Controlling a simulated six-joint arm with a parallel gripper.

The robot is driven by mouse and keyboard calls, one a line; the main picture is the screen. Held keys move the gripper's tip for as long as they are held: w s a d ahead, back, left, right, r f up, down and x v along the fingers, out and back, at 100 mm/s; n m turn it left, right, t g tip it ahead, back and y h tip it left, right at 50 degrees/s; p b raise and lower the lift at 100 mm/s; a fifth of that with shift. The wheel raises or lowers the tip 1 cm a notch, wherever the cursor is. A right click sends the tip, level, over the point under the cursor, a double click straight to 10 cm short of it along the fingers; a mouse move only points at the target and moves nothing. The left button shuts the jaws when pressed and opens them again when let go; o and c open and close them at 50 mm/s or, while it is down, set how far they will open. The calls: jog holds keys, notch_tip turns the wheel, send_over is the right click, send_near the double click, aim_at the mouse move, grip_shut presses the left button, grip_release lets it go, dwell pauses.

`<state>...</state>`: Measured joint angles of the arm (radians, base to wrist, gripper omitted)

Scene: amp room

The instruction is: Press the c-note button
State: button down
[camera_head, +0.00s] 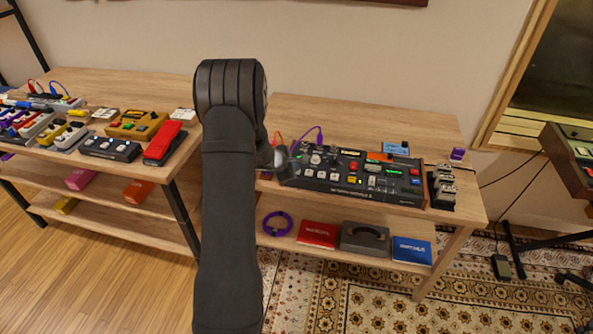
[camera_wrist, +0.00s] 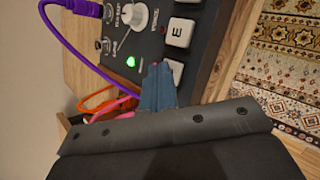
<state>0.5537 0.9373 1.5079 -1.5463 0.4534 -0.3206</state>
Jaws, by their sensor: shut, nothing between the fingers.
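The black control unit (camera_head: 355,178) with rows of knobs and coloured buttons stands on the right wooden table. In the wrist view its panel (camera_wrist: 140,48) shows a white button with a dark letter (camera_wrist: 179,32) and a second white button (camera_wrist: 176,68), partly hidden by my fingers. I cannot read a C on either button. My gripper (camera_wrist: 160,66) is shut and empty, its blue fingertips over or against the second white button; contact cannot be told. In the head view my gripper (camera_head: 281,158) is at the unit's left end, partly hidden by my arm.
A lit green light (camera_wrist: 130,62) and a white knob (camera_wrist: 136,15) are close by. A black pedal (camera_head: 443,188) stands right of the unit. The left table (camera_head: 110,82) holds several pedals.

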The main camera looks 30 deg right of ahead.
jog(key=shift+r, duration=0.9)
jog(key=shift+r, duration=2.5)
notch_tip(320, 180, up, 4)
jog(key=shift+f, duration=0.1)
